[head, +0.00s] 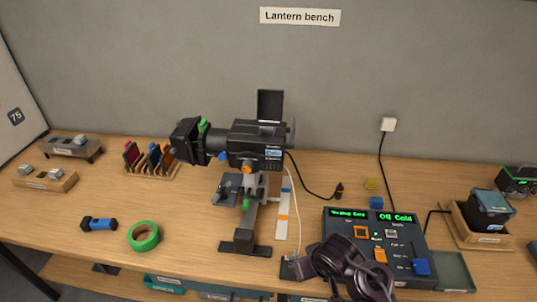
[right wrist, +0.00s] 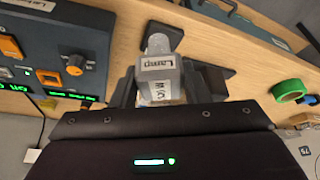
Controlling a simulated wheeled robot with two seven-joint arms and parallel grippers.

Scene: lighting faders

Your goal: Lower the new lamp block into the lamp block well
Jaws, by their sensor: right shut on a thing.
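The new lamp block (right wrist: 160,78) is grey with a white "Lamp" label. In the right wrist view it sits between the two dark fingers of my right gripper (right wrist: 163,88), which is shut on it. In the head view my right gripper (head: 300,268) is low at the front edge of the bench, right of the lantern's stand foot; the block is mostly hidden there. The black lantern (head: 255,140) stands mid-bench, with a flap (head: 270,105) upright on top. I cannot see into the lamp block well. My left gripper is not in view.
A control console (head: 375,250) with green displays stands close right of my right gripper. A wooden tray (head: 478,238) holds a dark block at the right. Green tape (head: 144,236), a blue-black tool (head: 98,224), a filter rack (head: 150,162) and a wooden block holder (head: 45,182) are at left.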

